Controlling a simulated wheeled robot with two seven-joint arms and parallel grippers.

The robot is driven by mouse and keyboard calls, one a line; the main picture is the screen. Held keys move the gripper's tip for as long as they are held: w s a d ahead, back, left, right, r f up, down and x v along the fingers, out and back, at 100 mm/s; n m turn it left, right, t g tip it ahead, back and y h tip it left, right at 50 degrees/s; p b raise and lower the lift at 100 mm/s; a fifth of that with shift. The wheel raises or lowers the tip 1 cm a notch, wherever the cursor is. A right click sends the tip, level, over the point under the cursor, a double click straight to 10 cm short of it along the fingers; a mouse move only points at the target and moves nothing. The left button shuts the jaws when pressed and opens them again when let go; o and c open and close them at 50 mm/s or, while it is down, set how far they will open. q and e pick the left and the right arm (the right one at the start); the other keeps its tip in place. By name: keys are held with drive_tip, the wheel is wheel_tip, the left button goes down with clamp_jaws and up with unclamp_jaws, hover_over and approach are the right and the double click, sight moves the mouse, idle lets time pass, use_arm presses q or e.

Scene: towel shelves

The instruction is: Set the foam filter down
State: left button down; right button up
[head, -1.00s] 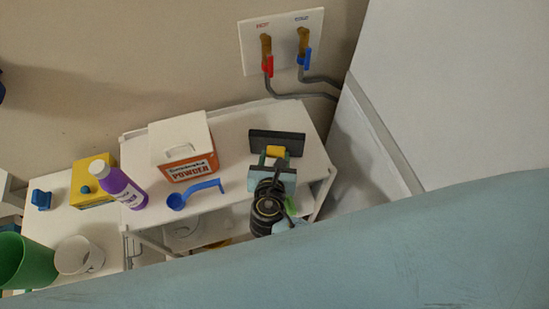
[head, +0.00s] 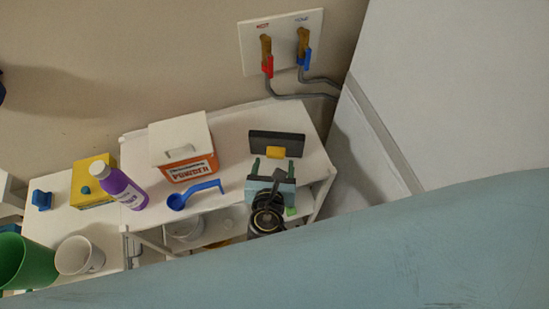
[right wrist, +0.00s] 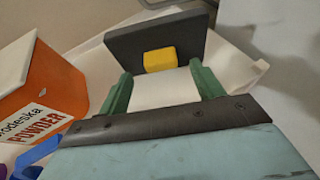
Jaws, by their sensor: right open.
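The foam filter is a dark grey slab (head: 277,140) with a yellow block (head: 275,153) on its near side. It stands on the white shelf top at the right, and in the right wrist view the slab (right wrist: 155,38) and yellow block (right wrist: 160,60) are just ahead of my fingers. My right gripper (head: 272,164) is open, its two green fingers apart on either side, short of the yellow block. In the right wrist view my gripper (right wrist: 163,86) has nothing between its fingers. My left gripper is not in view.
An orange and white powder box (head: 184,150) and a blue scoop (head: 194,195) stand left of the filter. A purple bottle (head: 118,185), yellow box (head: 92,183), white cup (head: 79,256) and green cup (head: 24,260) are further left. A tap panel (head: 284,40) is on the wall; a white cabinet side is at right.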

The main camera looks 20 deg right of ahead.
drive_tip(key=v, duration=0.8)
drive_tip(key=shift+s, duration=0.3)
drive_tip(key=shift+a+r, duration=0.1)
drive_tip(key=shift+a, duration=0.05)
drive_tip(key=s+d+f+m+g+y, duration=0.1)
drive_tip(key=s+d+f+m+g, duration=0.15)
drive_tip(key=f, duration=0.55)
drive_tip(key=s+d+f+m+g+y, duration=0.1)
drive_tip(key=s+f+m+g, duration=0.15)
drive_tip(key=f, duration=0.45)
drive_tip(key=s+d+f+m+g+y, duration=0.1)
drive_tip(key=s+d+f+m, duration=0.15)
drive_tip(key=f, duration=0.55)
drive_tip(key=s+d+f+m+g, duration=0.2)
drive_tip(key=s+d+f+m, duration=0.4)
drive_tip(key=s+m, duration=0.3)
drive_tip(key=s+d+f+m+g+y, duration=0.1)
drive_tip(key=s+d+f+m+g, duration=0.2)
drive_tip(key=m, duration=1)
drive_tip(key=s+d+f, duration=0.3)
drive_tip(key=s+f, duration=0.2)
drive_tip(key=s, duration=0.2)
drive_tip(key=shift+d+g+y, duration=0.25)
drive_tip(key=shift+g+y, duration=0.05)
drive_tip(key=shift+f, duration=0.1)
